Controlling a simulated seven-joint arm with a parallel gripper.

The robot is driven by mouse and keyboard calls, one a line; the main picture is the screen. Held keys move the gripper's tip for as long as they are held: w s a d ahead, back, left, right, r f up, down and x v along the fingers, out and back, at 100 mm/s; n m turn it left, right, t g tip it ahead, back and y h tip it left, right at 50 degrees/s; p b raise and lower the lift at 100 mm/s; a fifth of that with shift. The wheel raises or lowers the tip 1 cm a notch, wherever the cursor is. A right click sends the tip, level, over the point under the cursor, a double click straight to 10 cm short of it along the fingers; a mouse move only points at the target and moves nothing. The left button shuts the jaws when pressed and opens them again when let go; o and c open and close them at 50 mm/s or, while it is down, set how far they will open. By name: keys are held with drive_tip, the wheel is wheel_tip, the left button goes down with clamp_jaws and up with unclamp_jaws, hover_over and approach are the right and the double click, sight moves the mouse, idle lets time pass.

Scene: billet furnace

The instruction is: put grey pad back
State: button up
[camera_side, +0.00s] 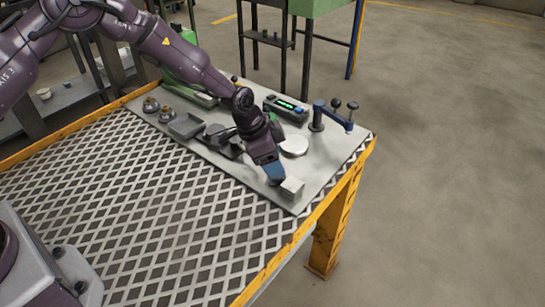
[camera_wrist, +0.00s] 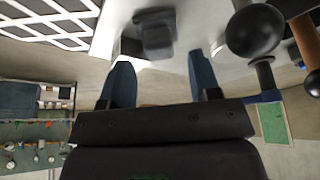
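My gripper (camera_side: 275,174) points down over the front right part of the pale plate. In the wrist view its two blue fingers (camera_wrist: 160,62) stand apart, with nothing visible between them. A light grey block (camera_side: 292,189) sits on the plate just right of the fingertips in the side view; it may be the grey pad, but I cannot tell for certain. A dark grey blocky thing (camera_wrist: 153,33) shows beyond the fingertips in the wrist view, blurred. I cannot tell whether it is the same block.
A pale round disc (camera_side: 293,146) and a box with a green display (camera_side: 286,108) lie behind my gripper. A blue stand with black knobs (camera_side: 333,113) is at the plate's right. A grey tray (camera_side: 186,126) lies left. The mesh tabletop (camera_side: 170,220) is clear.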

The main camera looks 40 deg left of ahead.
drive_tip(key=shift+r, duration=0.1)
drive_tip(key=shift+r, duration=0.35)
drive_tip(key=s+a+r, duration=0.2)
drive_tip(key=s+r, duration=0.1)
drive_tip(key=r, duration=0.4)
drive_tip(key=s+a+r+n+y, duration=0.1)
drive_tip(key=s+a+r, duration=0.15)
drive_tip(key=r, duration=0.35)
drive_tip(key=s+a+r, duration=0.1)
drive_tip(key=s+r, duration=0.2)
drive_tip(key=r, duration=0.4)
drive_tip(key=s+a+r+n, duration=0.2)
drive_tip(key=s+r, duration=0.1)
drive_tip(key=s, duration=0.4)
drive_tip(key=s+a+r+n+t+y, duration=0.1)
drive_tip(key=s+a+r+n, duration=0.1)
drive_tip(key=s, duration=0.6)
drive_tip(key=s+a+r+n+t+y, duration=0.1)
drive_tip(key=s+a+r+n, duration=0.2)
drive_tip(key=s, duration=0.5)
drive_tip(key=shift+s+r+n, duration=0.25)
drive_tip(key=shift+r+n, duration=0.25)
drive_tip(key=shift+c, duration=0.3)
